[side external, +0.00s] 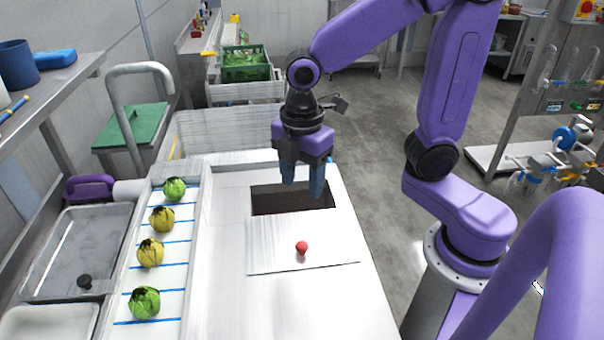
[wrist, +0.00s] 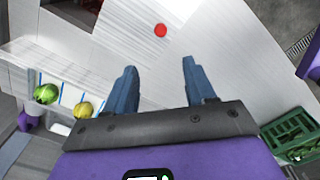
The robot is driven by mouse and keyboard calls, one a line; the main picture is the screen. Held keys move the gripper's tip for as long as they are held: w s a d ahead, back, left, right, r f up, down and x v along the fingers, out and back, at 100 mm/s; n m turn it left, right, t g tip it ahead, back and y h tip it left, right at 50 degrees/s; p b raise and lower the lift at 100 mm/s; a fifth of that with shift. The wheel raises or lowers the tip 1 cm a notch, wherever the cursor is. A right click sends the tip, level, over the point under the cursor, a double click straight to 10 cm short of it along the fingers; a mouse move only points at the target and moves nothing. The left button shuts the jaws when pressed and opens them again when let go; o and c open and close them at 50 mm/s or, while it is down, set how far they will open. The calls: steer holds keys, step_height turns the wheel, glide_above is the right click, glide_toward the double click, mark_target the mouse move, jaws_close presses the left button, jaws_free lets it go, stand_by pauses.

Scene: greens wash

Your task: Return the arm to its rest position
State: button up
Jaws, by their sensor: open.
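My purple arm holds my gripper (side external: 303,185) upright above the white worktop, over the dark rectangular opening (side external: 275,203). Its two blue fingers point down, apart, with nothing between them. In the wrist view my gripper (wrist: 158,80) also shows open and empty. A white panel (side external: 325,250) with a red knob (side external: 302,248) lies in front of the opening, apart from my fingers. The red knob also shows in the wrist view (wrist: 161,30), beyond the fingertips.
Several green and yellowish heads (side external: 150,253) sit on a blue-striped white strip (side external: 157,282) at left. A metal basin (side external: 75,250) and curved tap (side external: 115,105) stand farther left. A green crate (side external: 245,66) is behind. Open floor (side external: 380,135) lies right of the worktop.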

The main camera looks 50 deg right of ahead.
steer(key=shift+r, duration=0.25)
steer(key=s+d+m, duration=0.2)
steer(key=s+d, duration=0.1)
steer(key=s, duration=0.4)
steer(key=s+d+f+m, duration=0.1)
steer(key=s+d+m, duration=0.1)
steer(key=s, duration=0.4)
steer(key=shift+s+d+f+m, duration=0.15)
steer(key=shift+s+d+m, duration=0.25)
steer(key=shift+m, duration=0.3)
